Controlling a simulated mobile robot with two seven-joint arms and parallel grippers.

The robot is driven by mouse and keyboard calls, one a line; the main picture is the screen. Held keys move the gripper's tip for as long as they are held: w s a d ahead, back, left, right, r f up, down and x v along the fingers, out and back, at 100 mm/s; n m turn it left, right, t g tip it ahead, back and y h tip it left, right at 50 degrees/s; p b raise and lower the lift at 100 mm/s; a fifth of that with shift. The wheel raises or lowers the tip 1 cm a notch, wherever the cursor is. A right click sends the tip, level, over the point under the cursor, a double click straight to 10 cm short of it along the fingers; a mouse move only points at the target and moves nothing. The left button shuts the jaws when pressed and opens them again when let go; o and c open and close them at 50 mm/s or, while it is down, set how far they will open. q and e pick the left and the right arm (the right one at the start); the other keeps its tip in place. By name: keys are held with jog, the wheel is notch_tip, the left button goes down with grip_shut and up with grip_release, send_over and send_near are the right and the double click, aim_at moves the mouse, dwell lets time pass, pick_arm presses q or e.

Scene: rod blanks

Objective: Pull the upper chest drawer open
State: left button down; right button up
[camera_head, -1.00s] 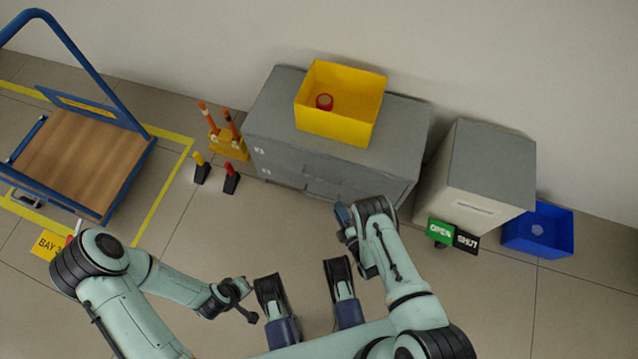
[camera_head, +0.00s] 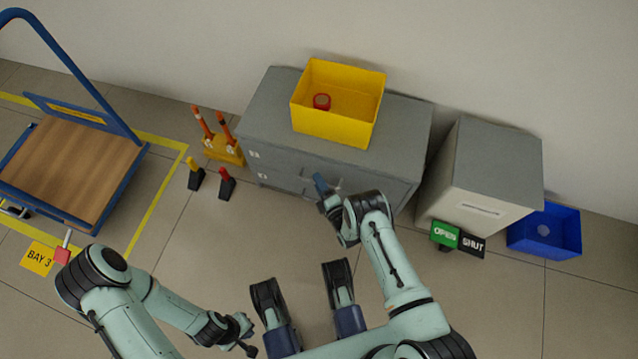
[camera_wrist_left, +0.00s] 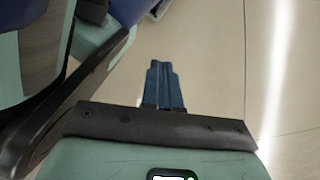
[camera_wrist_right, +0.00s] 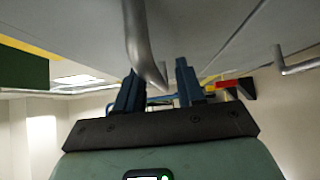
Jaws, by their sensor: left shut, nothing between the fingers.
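The grey chest (camera_head: 400,125) stands against the wall, its drawer fronts (camera_head: 285,165) flush and apparently closed. My right gripper (camera_head: 321,184) is at the chest's front, near the upper handle, partly covering the drawers. In the right wrist view its blue fingers (camera_wrist_right: 158,90) are apart, and a grey bar handle (camera_wrist_right: 138,40) reaches down to the gap between them. I cannot tell whether they touch it. A second bar handle (camera_wrist_right: 300,64) shows to the right. My left gripper (camera_head: 246,340) is low over the floor, away from the chest; its fingers (camera_wrist_left: 163,85) are together and empty.
A yellow bin (camera_head: 335,125) with a red item (camera_head: 321,101) sits on the chest. An orange-post stand (camera_head: 222,148) is left of it. A pale cabinet (camera_head: 490,170), OPEN/SHUT signs (camera_head: 446,235) and a blue bin (camera_head: 560,235) are right. A cart (camera_head: 70,170) is far left.

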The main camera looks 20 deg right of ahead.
grip_shut()
jog(key=shift+a, duration=0.1)
